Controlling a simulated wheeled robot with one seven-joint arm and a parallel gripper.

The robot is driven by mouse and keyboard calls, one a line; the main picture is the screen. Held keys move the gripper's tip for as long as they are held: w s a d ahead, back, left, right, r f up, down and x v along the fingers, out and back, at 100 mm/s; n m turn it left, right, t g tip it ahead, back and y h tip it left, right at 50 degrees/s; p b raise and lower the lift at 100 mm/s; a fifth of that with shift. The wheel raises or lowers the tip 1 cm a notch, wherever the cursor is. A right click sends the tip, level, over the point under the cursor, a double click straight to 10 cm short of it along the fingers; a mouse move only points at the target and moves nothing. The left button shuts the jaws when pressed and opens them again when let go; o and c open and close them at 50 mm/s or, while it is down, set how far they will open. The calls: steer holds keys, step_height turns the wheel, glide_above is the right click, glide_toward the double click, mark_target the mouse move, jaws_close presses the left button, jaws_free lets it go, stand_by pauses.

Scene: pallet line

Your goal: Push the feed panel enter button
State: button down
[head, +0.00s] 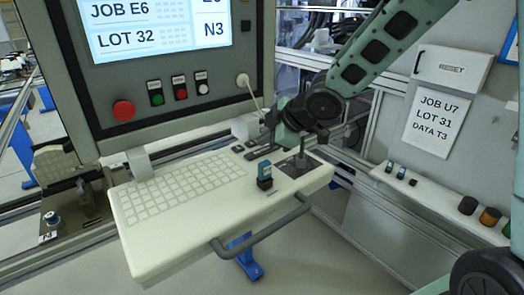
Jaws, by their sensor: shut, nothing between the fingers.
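A grey panel (90,82) with a lit screen (155,25) stands at the upper left. Below its screen are a large red button (123,111), a green button (157,98), a small red button (181,93) and a white button (202,88). The small labels above these are too small to read, so I cannot tell which is the enter button. A white keyboard shelf (150,250) juts out below the panel. My gripper (271,128) is shut and empty above the shelf's back right part, right of the buttons and apart from them. Its fingertips are small and partly dark against the background.
A blue-topped block (264,172) and a grey joystick (302,158) stand on the shelf's right side. A dark handle (262,236) runs along its front. A wall sheet (438,120) hangs at right.

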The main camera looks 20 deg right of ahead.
mark_target(266, 152)
steer(key=shift+f, duration=0.1)
steer(key=shift+f+b, duration=0.35)
steer(key=shift+f+b, duration=0.45)
steer(key=shift+f, duration=0.05)
stand_by(0.9)
steer(key=shift+r, duration=0.1)
steer(key=shift+r+p, duration=0.8)
steer(key=shift+p, duration=0.2)
steer(key=shift+r, duration=0.1)
step_height(266, 152, up, 5)
steer(key=p, duration=0.5)
stand_by(0.5)
